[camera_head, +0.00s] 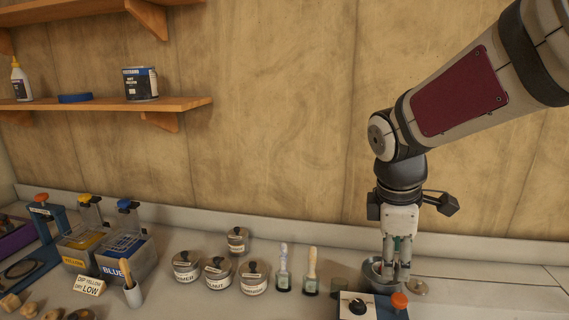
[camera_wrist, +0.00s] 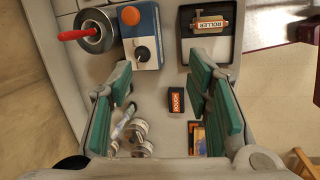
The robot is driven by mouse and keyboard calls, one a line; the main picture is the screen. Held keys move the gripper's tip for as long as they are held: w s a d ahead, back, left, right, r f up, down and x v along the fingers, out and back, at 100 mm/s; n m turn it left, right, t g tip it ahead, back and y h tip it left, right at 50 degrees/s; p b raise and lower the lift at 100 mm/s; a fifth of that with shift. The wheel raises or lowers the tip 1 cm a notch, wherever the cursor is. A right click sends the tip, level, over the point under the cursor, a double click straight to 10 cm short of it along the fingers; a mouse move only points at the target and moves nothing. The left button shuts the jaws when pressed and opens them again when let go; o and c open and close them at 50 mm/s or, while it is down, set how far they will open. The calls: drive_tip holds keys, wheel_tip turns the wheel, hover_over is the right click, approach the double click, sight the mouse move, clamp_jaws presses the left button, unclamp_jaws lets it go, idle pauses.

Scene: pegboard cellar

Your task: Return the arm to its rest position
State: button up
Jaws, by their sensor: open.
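My gripper (camera_head: 396,276) hangs from my arm at the right of the head view, pointing down over the bench. In the wrist view its green-padded fingers (camera_wrist: 160,75) stand apart, with nothing held between the pads. Below and between them lies a dark block labelled ROUGH (camera_wrist: 176,100). In the head view the fingers overlap a metal pot (camera_head: 372,272) and stand close behind a blue box with an orange knob (camera_head: 399,301). I cannot tell whether they touch either.
Lidded tins (camera_head: 186,266), brushes in jars (camera_head: 311,272) and yellow and blue tubs (camera_head: 126,258) stand left along the bench. A shelf (camera_head: 110,105) is on the wall.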

drive_tip(key=s+r+m+t+y, duration=0.1)
drive_tip(key=s+r+m+t, duration=0.1)
drive_tip(key=s+m, duration=0.5)
drive_tip(key=s+r+m+t+y, duration=0.1)
drive_tip(key=s+r+m, duration=0.3)
drive_tip(key=s+m, duration=0.3)
drive_tip(key=s, duration=0.2)
drive_tip(key=shift+s+a+t, duration=0.3)
drive_tip(key=shift+a+t, duration=0.1)
